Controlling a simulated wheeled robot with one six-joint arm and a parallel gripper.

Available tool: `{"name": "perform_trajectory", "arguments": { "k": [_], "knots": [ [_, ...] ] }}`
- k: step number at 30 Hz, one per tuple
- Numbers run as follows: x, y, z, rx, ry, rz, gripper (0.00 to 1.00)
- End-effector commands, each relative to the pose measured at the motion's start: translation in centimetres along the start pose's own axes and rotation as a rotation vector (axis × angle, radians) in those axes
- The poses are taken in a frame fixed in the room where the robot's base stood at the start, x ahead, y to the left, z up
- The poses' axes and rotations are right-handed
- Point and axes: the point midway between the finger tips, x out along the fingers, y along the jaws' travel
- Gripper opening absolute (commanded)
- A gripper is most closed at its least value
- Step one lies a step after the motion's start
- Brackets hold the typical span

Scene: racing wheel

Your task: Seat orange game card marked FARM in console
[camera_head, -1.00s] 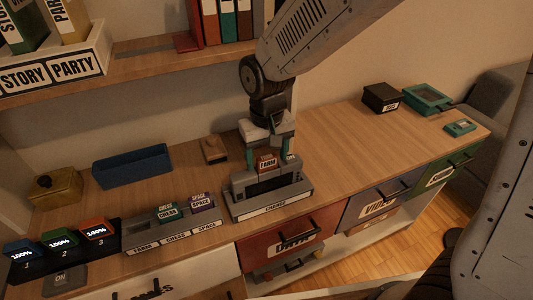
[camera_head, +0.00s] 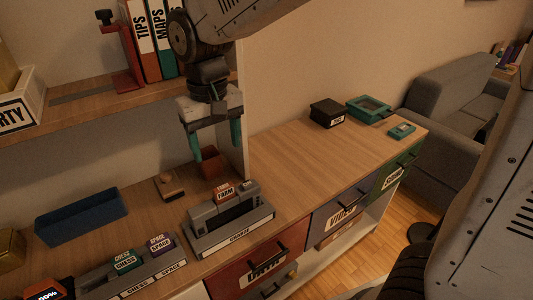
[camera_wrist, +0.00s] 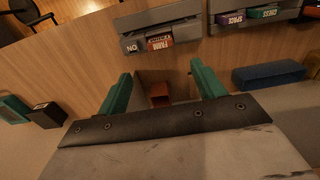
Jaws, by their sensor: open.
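The orange card marked FARM (camera_head: 224,191) stands upright in the slot of the grey console (camera_head: 232,218), its labelled top showing above the body. How deep it sits cannot be told. My gripper (camera_head: 216,153) is open and empty, above and behind the console, with its teal fingers apart and clear of the card. In the wrist view the card (camera_wrist: 160,43) shows in the console (camera_wrist: 188,27), beyond the fingertips of my gripper (camera_wrist: 160,72).
A card rack (camera_head: 150,276) with CHESS and SPACE cards stands left of the console. A blue tray (camera_head: 82,218), a wooden block (camera_head: 169,185) and a small reddish box (camera_head: 212,163) lie behind. The shelf (camera_head: 120,88) is near my arm. The counter's right is mostly clear.

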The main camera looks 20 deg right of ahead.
Motion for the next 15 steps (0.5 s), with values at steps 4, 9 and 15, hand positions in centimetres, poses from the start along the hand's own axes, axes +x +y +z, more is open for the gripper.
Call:
{"name": "perform_trajectory", "arguments": {
  "k": [4,9,15],
  "knots": [
    [-0.2,0.2,0.2,0.003,0.001,0.0,0.68],
    [-1.9,3.8,3.1,0.047,0.021,-0.003,0.68],
    [-4.2,10.4,11.7,0.146,0.063,-0.001,0.68]
  ]
}}
